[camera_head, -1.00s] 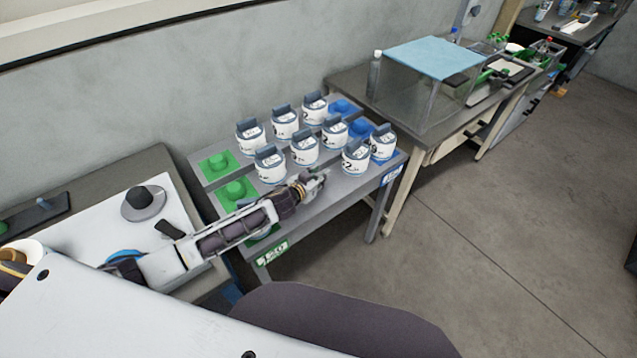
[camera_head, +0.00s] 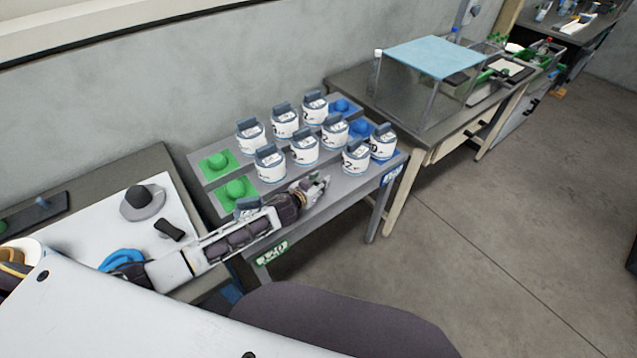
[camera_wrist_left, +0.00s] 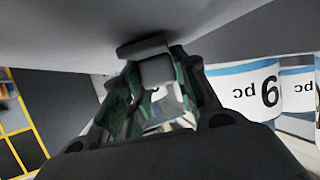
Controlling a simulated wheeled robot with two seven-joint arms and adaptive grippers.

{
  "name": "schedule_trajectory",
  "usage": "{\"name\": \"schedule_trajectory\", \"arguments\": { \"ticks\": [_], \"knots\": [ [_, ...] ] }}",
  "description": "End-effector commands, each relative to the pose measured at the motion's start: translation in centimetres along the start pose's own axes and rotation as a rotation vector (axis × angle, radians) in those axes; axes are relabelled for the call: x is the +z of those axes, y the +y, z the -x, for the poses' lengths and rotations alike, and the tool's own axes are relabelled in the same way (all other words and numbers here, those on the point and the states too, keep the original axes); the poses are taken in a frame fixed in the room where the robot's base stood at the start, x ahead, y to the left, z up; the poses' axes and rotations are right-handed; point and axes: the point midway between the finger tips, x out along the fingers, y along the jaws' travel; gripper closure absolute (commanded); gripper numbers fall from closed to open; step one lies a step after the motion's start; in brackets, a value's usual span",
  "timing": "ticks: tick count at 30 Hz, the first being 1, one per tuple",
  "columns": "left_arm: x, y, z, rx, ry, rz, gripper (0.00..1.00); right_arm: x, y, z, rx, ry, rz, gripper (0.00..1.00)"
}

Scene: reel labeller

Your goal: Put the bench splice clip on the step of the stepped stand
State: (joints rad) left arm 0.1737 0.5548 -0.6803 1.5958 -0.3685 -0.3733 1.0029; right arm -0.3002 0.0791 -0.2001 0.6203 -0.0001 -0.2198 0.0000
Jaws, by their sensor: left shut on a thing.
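The grey stepped stand (camera_head: 330,205) is in the middle of the head view, with a raised rear row and a lower front step. My left gripper (camera_head: 317,189) is over the front step, in front of the labelled reels. It is shut on a small grey piece, the splice clip, in the left wrist view (camera_wrist_left: 157,72). The clip is between the fingers, close to the stand's grey surface, which fills the top of that view. I cannot tell whether it touches. The fingers hide much of the clip. My right gripper is not in view.
Several white reels (camera_head: 304,150) with grey tops stand close behind the gripper. Green pads (camera_head: 218,166) and blue pads (camera_head: 340,107) mark the stand's ends. A dark object (camera_head: 169,230) and a grey knobbed disc (camera_head: 143,203) lie on the left bench. My forearm partly hides another reel.

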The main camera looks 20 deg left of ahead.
Motion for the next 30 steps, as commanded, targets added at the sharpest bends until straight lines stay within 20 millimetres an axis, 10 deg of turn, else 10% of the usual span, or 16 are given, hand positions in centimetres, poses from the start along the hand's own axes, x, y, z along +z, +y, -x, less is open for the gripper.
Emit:
{"name": "schedule_trajectory", "arguments": {
  "ticks": [14, 15, 19, 30],
  "knots": [
    [1.8, 0.1, -0.2, 0.001, -0.017, 0.005, 0.9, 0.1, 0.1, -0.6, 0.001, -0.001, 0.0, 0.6],
    [1.9, 0.2, -0.2, 0.002, -0.018, 0.005, 0.67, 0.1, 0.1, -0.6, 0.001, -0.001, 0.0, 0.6],
    [2.0, 0.2, -0.2, 0.002, -0.019, 0.006, 0.5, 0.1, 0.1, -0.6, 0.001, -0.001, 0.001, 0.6],
    [1.9, 0.3, -0.2, 0.002, -0.019, 0.009, 0.49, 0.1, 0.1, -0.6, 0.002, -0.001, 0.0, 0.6]
  ]
}}
